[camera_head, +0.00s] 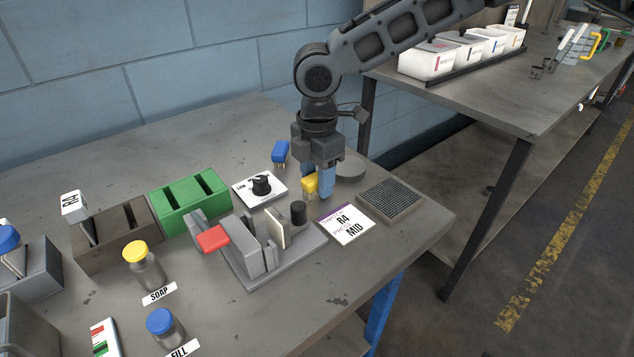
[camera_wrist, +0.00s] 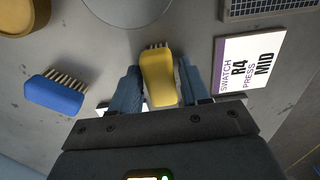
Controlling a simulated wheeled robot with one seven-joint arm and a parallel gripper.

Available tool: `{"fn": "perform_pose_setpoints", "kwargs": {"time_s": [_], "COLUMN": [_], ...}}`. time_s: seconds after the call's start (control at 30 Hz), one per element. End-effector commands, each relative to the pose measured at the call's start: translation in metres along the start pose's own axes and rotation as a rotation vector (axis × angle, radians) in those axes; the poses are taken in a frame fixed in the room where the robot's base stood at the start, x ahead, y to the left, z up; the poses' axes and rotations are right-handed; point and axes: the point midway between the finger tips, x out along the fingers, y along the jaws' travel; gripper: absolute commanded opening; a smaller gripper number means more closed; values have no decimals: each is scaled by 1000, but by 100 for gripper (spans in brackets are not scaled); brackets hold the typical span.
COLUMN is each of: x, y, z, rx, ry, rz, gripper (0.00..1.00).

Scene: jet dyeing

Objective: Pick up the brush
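A yellow brush (camera_wrist: 158,78) with short bristles lies between the two blue fingers of my gripper (camera_wrist: 160,85) in the wrist view. Narrow gaps appear beside the brush, so the fingers look open around it and not clamped. In the head view my gripper (camera_head: 325,185) points down at table height, with the yellow brush (camera_head: 310,184) at its fingertips. A blue brush (camera_wrist: 55,94) lies to the left in the wrist view, apart from my gripper; it also shows in the head view (camera_head: 280,151).
A swatch card reading R4 MID (camera_head: 346,224) and a dark mesh pad (camera_head: 391,201) lie close on the right. A grey round disc (camera_head: 349,166) is behind.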

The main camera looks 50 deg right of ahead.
Motion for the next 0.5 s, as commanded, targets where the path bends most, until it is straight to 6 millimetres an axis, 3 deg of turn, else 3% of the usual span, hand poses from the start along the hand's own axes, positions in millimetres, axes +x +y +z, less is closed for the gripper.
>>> {"fn": "perform_pose_setpoints", "kwargs": {"time_s": [0.4, 0.5], "x": [0, 0], "y": [0, 0], "z": [0, 0], "rx": [0, 0], "ry": [0, 0], "rz": [0, 0], "gripper": [6, 6]}}
